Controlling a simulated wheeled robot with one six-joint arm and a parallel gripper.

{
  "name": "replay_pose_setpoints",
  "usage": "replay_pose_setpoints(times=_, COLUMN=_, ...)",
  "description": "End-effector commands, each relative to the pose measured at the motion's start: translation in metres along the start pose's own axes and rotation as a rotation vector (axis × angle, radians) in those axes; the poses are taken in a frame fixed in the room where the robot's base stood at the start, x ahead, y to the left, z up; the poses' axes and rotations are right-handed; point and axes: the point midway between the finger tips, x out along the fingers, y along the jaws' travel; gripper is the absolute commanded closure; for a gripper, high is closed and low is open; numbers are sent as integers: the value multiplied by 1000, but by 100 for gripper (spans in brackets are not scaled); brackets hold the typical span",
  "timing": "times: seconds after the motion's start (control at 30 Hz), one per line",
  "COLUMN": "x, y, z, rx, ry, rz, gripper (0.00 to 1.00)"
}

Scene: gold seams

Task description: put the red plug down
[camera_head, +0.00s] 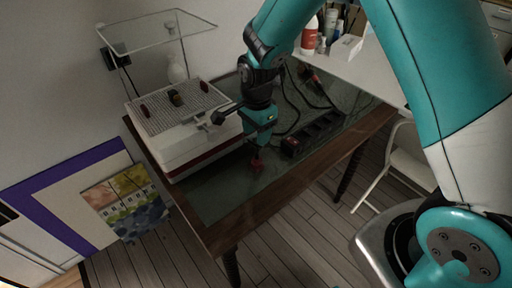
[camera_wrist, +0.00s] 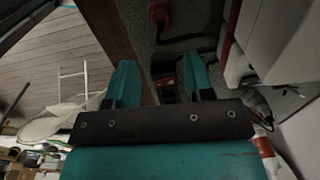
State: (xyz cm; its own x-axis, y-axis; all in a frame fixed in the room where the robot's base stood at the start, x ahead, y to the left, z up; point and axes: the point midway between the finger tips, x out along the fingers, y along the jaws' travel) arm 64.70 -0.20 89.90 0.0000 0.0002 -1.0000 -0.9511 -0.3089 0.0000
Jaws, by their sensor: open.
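The red plug (camera_head: 257,165) lies on the dark green table top (camera_head: 215,200), just below my gripper (camera_head: 261,146) in the head view. In the wrist view the red plug (camera_wrist: 158,12) is at the top edge, beyond my fingertips (camera_wrist: 159,65), with a dark cord beside it. My gripper is open, with a wide gap between its teal fingers. The plug is not between the fingers and looks apart from them.
A black power strip (camera_head: 315,134) lies on the table right of my gripper, with cords behind it. A white box with a grid top (camera_head: 185,112) stands to the left. The table's wooden front edge (camera_head: 290,188) is close. Bottles (camera_head: 310,36) stand on a white surface behind.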

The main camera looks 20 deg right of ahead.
Motion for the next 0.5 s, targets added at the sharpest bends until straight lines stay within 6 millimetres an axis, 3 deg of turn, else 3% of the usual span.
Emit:
replay_pose_setpoints(times=0.27, x=-36, y=4, z=4, rx=-54, ry=-11, rz=-10, gripper=52)
replay_pose_setpoints(times=0.37, x=-67, y=20, z=18, rx=-233, ry=-47, rz=-37, gripper=52)
replay_pose_setpoints(times=0.5, x=-126, y=67, z=50, rx=-682, ry=-113, rz=-119, gripper=52)
